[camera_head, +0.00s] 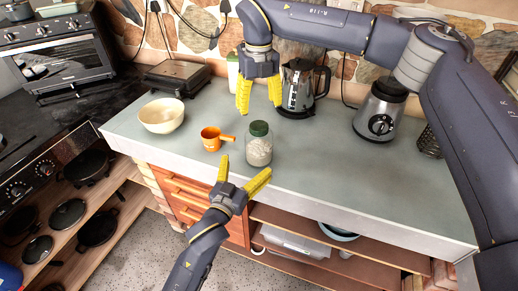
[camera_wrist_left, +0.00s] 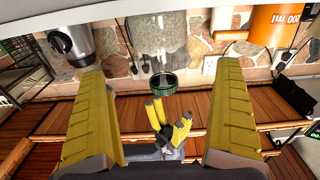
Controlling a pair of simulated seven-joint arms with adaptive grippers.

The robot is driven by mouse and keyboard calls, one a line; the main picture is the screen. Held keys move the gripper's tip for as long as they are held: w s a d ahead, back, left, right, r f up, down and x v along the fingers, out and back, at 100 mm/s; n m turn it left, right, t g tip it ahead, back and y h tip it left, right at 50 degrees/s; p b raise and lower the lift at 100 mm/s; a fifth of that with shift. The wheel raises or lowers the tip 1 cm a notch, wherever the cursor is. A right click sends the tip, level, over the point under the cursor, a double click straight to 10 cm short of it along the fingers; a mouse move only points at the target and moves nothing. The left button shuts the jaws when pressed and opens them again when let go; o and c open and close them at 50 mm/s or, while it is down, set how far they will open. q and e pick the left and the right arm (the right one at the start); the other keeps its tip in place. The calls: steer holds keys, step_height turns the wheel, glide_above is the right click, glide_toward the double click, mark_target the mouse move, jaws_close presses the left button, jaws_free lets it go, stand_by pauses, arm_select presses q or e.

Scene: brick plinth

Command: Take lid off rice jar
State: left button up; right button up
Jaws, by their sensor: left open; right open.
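The rice jar (camera_head: 258,152) stands upright on the counter, clear glass with pale contents. Its dark green lid (camera_head: 259,129) is on top. My left gripper (camera_head: 245,166) is open at the counter's front edge, its fingers pointing toward the jar's lower part. In the left wrist view, which looks upside down, the jar (camera_wrist_left: 161,32) and lid (camera_wrist_left: 163,84) show between the spread yellow fingers (camera_wrist_left: 161,68). No contact is clear. My right gripper (camera_head: 259,106) is open above and behind the lid, fingers pointing down, and also shows in the left wrist view (camera_wrist_left: 168,122).
An orange measuring cup (camera_head: 211,139) stands close left of the jar, its handle toward it. A cream bowl (camera_head: 162,115) is farther left. A kettle (camera_head: 297,92) and blender (camera_head: 380,108) stand behind right. The counter right of the jar (camera_head: 350,175) is clear.

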mark_target(259, 145)
arm_select(q)
steer(key=x, duration=1)
steer(key=shift+w, duration=0.1)
